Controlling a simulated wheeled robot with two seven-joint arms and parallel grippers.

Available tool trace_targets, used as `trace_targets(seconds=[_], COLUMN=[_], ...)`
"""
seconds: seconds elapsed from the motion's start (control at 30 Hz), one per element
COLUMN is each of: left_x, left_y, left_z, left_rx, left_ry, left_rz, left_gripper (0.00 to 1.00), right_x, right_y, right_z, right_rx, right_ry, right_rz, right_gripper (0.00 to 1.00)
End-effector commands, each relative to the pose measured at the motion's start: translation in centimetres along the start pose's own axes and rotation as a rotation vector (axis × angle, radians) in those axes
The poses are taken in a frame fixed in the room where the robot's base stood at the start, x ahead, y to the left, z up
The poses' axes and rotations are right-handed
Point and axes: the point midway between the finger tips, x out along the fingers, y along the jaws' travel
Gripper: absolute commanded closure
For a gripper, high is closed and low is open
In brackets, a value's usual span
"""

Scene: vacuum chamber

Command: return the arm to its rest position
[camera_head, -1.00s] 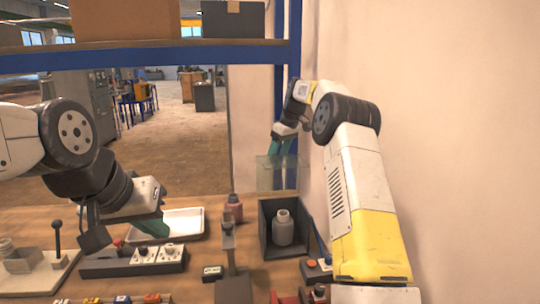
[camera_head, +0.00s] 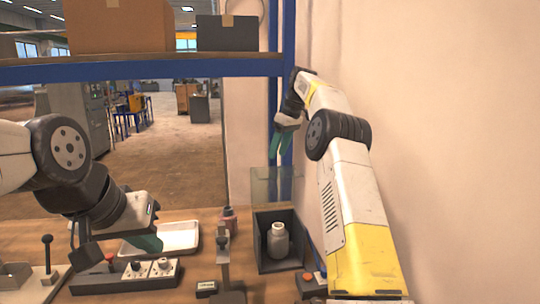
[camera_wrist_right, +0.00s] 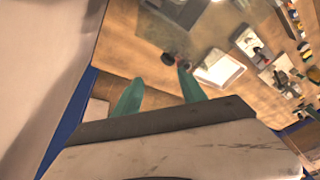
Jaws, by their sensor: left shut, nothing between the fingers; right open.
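My right arm (camera_head: 347,190) reaches up along the wall in the head view. Its gripper (camera_head: 280,145) has green fingers, hangs above the chamber and holds nothing. In the right wrist view the two fingers (camera_wrist_right: 160,92) stand apart, with the table far below. The chamber (camera_head: 263,261) is a dark open box with a clear raised panel (camera_head: 272,185) at its back. A grey-white bottle (camera_head: 279,241) stands upright inside it. My left gripper (camera_head: 148,243) is low over the table by the white tray, shut and empty, its fingertips partly hidden.
A blue-edged shelf (camera_head: 140,70) with boxes crosses the upper left. The wall (camera_head: 450,130) is close to my right arm.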

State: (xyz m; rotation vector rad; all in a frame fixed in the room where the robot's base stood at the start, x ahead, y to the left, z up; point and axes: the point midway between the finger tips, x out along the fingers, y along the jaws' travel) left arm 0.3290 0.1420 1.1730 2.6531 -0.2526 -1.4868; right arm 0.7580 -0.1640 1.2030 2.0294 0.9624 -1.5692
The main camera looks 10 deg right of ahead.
Motion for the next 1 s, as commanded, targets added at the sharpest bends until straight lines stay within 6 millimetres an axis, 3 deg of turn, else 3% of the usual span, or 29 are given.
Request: trace_targets(seconds=[0.23,0.37,0.67,1.0], left_x=[0.0,0.0,0.0,0.0], left_y=[0.0,0.0,0.0,0.0], left_z=[0.0,0.0,0.0,0.0], left_rx=[0.000,0.000,0.000,0.000], left_ry=[0.000,0.000,0.000,0.000], left_rz=[0.000,0.000,0.000,0.000], left_gripper=[1.00,1.00,1.00,1.00], right_x=[-0.2,-1.7,-7.3,-10.7], right_y=[-0.2,-1.3,-7.4,-15.7], right_z=[-0.1,-0.1,2.2,8.6], right_rx=[0.001,0.019,0.139,0.302], right_ry=[0.002,0.007,0.041,0.111], right_rz=[0.001,0.017,0.099,0.181], right_gripper=[0.51,0.51,0.51,0.51])
